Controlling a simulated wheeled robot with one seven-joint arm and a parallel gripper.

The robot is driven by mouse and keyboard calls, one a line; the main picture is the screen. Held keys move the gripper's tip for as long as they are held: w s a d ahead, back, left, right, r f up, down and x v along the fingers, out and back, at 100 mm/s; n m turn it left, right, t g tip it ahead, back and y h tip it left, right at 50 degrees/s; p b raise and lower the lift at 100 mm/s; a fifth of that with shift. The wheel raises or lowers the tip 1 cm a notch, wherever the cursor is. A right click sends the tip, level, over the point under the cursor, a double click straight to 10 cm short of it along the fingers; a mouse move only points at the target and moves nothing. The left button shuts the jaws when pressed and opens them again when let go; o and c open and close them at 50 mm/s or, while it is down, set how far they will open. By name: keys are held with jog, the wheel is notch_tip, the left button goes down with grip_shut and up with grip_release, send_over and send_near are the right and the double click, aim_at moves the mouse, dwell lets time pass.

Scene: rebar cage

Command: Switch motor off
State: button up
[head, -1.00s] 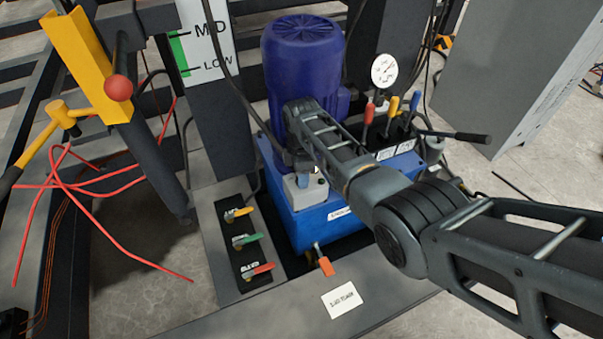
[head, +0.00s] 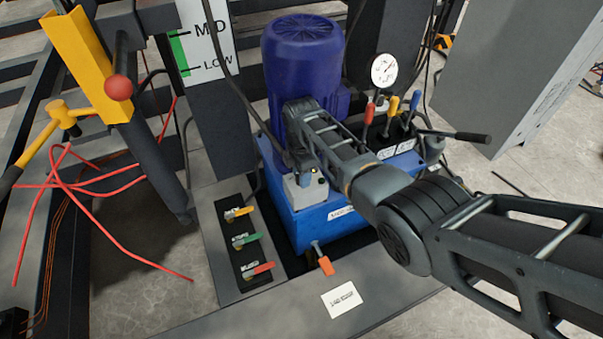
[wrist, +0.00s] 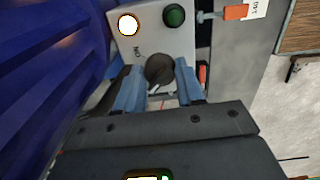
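The blue motor (head: 303,65) stands upright on a blue hydraulic tank (head: 330,222). A small grey control box (head: 305,192) is on the tank's front left, partly hidden by my arm. In the wrist view, the box face (wrist: 150,42) carries a bright white lit lamp (wrist: 128,24), a dark green button (wrist: 174,15) and a dark rotary knob (wrist: 158,69) with a label beside it. My gripper (wrist: 159,78) has its two blue fingers on either side of the knob, with slim gaps seeming to show. Firm contact cannot be made out.
Red, yellow and blue levers (head: 392,107) and a pressure gauge (head: 384,70) stand behind my arm. An orange-handled valve (head: 325,264) is at the tank's front. A hose hangs near the motor.

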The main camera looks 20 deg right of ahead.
jog(key=o, duration=0.4)
jog(key=shift+o, duration=0.2)
jog(key=shift+r, duration=0.1)
notch_tip(320, 180, up, 8)
jog(key=shift+f+p, duration=0.15)
jog(key=shift+p, duration=0.65)
